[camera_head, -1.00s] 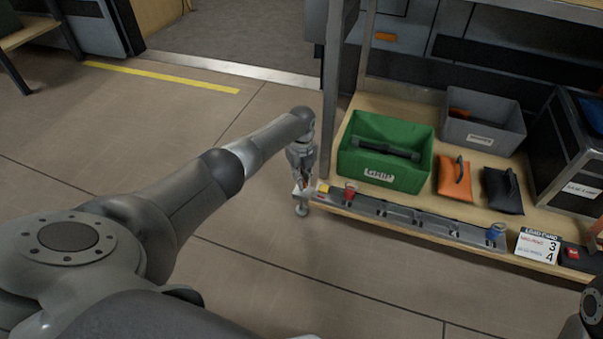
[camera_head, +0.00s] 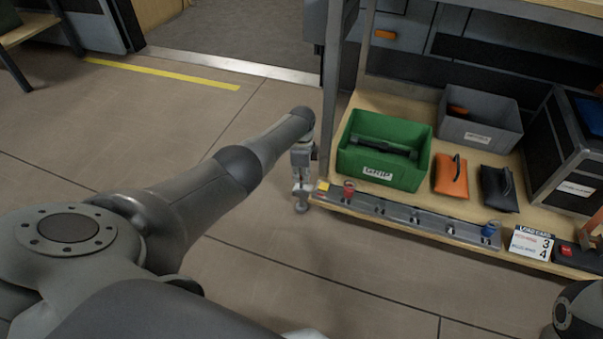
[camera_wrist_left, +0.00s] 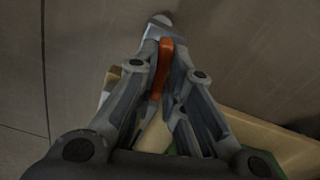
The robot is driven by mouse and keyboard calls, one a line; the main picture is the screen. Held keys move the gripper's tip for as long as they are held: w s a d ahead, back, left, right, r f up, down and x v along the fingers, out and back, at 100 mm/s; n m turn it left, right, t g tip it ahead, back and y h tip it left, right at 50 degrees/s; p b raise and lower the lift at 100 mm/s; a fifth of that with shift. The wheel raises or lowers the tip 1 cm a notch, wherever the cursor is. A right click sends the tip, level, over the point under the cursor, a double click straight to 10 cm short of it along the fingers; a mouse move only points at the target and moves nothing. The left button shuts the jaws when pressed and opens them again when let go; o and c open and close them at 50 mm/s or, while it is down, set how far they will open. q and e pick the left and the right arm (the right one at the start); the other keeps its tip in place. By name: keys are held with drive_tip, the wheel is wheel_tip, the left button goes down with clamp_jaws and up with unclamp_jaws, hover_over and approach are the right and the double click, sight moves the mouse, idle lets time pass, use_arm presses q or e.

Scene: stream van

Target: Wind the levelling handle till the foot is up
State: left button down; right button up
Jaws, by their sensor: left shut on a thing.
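My left gripper (camera_head: 302,185) points down at the left front corner of the shelf unit. In the left wrist view its fingers (camera_wrist_left: 160,65) are closed around an orange-red handle (camera_wrist_left: 165,62). The handle is mostly hidden by the gripper in the head view. The levelling foot (camera_head: 301,208) shows as a small grey disc just below the gripper, by the floor; I cannot tell whether it touches the floor. Of my right arm only a dark part shows at the lower right edge; its gripper is out of view.
The wooden shelf (camera_head: 350,112) carries a green crate (camera_head: 350,161), a grey bin (camera_head: 505,142), an orange pouch (camera_head: 445,185) and a black pouch (camera_head: 497,195). A grey slotted rail (camera_head: 415,219) runs along its front edge beside a load card (camera_head: 530,245). The floor (camera_head: 260,220) around the gripper is clear.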

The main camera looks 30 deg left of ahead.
use_arm(q)
drive_tip(key=n, duration=0.4)
drive_tip(key=shift+n, duration=0.4)
drive_tip(key=n, duration=0.4)
drive_tip(key=shift+n+p, duration=0.3)
drive_tip(key=shift+p, duration=0.1)
drive_tip(key=n, duration=1.3)
drive_tip(key=shift+n, duration=0.3)
drive_tip(key=n, duration=0.8)
drive_tip(key=shift+n, duration=2.1)
